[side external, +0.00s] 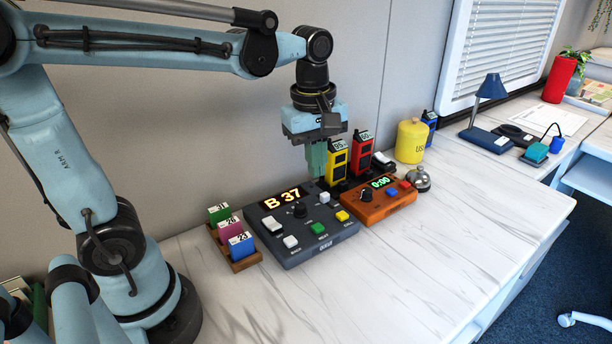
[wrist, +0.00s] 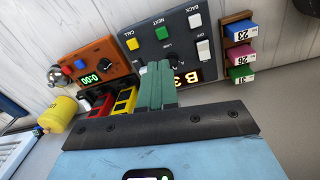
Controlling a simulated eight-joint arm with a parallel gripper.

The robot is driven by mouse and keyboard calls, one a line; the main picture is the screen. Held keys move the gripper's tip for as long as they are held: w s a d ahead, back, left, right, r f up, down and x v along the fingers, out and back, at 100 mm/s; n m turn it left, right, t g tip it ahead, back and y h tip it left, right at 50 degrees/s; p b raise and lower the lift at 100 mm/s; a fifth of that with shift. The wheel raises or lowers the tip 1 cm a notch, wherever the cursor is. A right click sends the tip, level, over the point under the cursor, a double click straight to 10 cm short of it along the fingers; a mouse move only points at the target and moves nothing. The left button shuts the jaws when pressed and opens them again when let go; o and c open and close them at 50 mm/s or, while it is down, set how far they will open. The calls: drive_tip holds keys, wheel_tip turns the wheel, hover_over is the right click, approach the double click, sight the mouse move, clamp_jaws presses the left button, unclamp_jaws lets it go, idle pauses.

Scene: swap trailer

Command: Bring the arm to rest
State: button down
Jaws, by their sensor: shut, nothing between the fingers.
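My gripper (side external: 318,160) hangs from the light blue arm and points down, over the back edge of the dark grey control box (side external: 322,231). Its green fingers are together with nothing between them. I cannot tell whether the fingertips touch anything. A yellow handset (side external: 337,160) stands close to the right of the fingers.
A red handset (side external: 361,154), orange timer (side external: 378,206) reading 0:00, silver bell (side external: 419,180) and yellow canister (side external: 410,141) stand to the right. A wooden rack (side external: 246,262) of coloured blocks stands left of the control box. The white desk's front (side external: 400,285) is clear.

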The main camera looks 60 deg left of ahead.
drive_tip(key=s+f+m+t, duration=0.1)
drive_tip(key=m+t, duration=0.1)
drive_tip(key=m, duration=0.3)
drive_tip(key=s+f+m+t, duration=0.1)
drive_tip(key=m+t, duration=0.1)
drive_tip(key=m, duration=0.3)
drive_tip(key=s+f+m+t, duration=0.1)
drive_tip(key=s+m+t, duration=0.1)
drive_tip(key=m, duration=0.3)
drive_tip(key=shift+f+m, duration=0.2)
drive_tip(key=shift+m, duration=0.2)
